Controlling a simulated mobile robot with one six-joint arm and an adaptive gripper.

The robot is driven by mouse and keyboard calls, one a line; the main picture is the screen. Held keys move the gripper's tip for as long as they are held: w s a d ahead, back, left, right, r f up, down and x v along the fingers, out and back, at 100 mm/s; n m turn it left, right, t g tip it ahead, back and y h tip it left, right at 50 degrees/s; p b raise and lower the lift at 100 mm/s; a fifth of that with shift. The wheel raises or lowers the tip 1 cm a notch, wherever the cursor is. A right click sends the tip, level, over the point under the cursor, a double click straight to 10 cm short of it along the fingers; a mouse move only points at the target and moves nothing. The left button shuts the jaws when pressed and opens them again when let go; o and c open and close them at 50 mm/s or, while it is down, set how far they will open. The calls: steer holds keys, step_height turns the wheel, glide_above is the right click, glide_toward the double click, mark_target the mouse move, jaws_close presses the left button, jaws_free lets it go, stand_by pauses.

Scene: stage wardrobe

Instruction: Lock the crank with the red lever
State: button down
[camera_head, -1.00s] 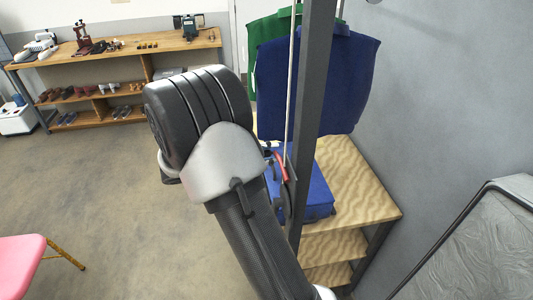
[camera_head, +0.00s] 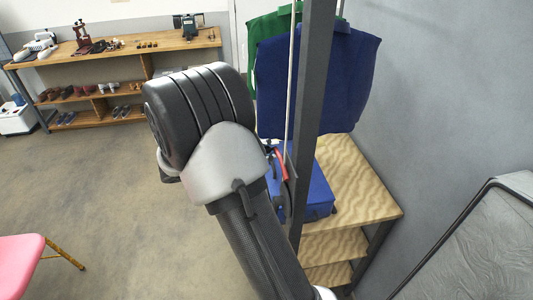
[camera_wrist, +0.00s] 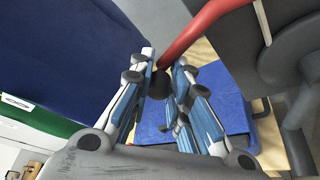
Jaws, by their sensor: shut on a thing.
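The red lever (camera_wrist: 205,25) runs down from the top of the wrist view to a dark knob (camera_wrist: 160,84). My gripper (camera_wrist: 165,68) is shut on the knob, with one blue-and-grey finger on each side of it. The dark round part beside the lever in the wrist view seems to be the crank (camera_wrist: 292,50). Only part of it shows.
The grey post (camera_head: 312,110) rises close to my arm. A blue case (camera_head: 318,190) lies on the wooden shelf unit (camera_head: 355,185) behind it. Blue (camera_head: 350,75) and green (camera_head: 268,28) garments hang above. A workbench (camera_head: 130,48) stands far left, with open floor before it.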

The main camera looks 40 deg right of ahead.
steer(key=r+m+b, duration=0.1)
steer(key=b, duration=0.1)
steer(key=r+m+h+b, duration=0.1)
steer(key=b, duration=0.1)
steer(key=shift+w+d+m+t+b, duration=0.15)
steer(key=shift+w+m+t+b, duration=0.05)
steer(key=shift+m+t+b, duration=0.15)
steer(key=shift+r+m+h+b, duration=0.7)
steer(key=shift+r+m+b, duration=0.3)
steer(key=shift+b, duration=0.5)
steer(key=shift+r, duration=0.1)
steer(key=c, duration=1.5)
jaws_free()
steer(key=shift+s, duration=0.1)
steer(key=a, duration=0.4)
steer(key=w+a, duration=0.1)
steer(key=a, duration=0.7)
steer(key=shift+w+r, duration=0.15)
steer(key=shift+w, duration=0.25)
